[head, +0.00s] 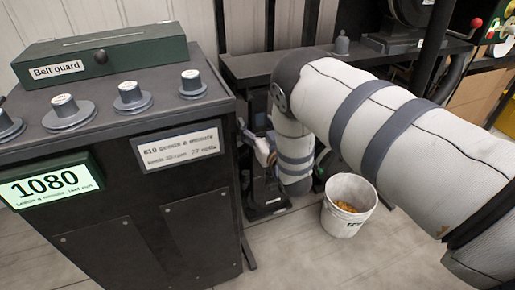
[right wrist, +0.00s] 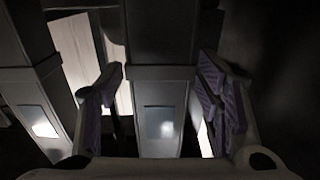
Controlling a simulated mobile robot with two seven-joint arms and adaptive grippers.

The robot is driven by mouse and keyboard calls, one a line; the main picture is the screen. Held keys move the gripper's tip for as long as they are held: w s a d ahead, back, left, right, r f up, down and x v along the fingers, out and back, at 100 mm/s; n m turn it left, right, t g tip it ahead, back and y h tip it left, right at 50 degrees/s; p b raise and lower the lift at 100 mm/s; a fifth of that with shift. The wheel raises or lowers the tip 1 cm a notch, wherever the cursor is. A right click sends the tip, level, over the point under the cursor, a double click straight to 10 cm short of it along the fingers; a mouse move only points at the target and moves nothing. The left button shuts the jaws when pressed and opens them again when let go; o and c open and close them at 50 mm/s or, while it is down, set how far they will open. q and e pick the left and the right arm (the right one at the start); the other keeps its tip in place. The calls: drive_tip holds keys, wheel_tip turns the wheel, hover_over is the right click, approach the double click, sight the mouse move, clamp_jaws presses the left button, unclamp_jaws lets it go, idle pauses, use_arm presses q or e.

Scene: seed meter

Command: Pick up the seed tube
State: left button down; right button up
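In the right wrist view, a dark upright square column, which looks like the seed tube (right wrist: 160,100), stands between my right gripper's fingers. It has a wider collar across it and a paler panel below. The fingers of my right gripper (right wrist: 168,105) are spread, one on each side, with gaps to the column. In the head view, my right gripper (head: 262,150) is low in the gap beside the dark cabinet, partly hidden by my forearm and wrist. The tube cannot be made out clearly there. My left gripper is not in view.
The dark cabinet (head: 190,225) with knobs, a green belt guard box (head: 105,58) and a display reading 1080 (head: 50,183) fills the left. A white bucket (head: 348,205) with orange-brown seeds stands on the floor right of the gripper. A dark bench (head: 250,65) lies behind.

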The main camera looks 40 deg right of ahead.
clamp_jaws()
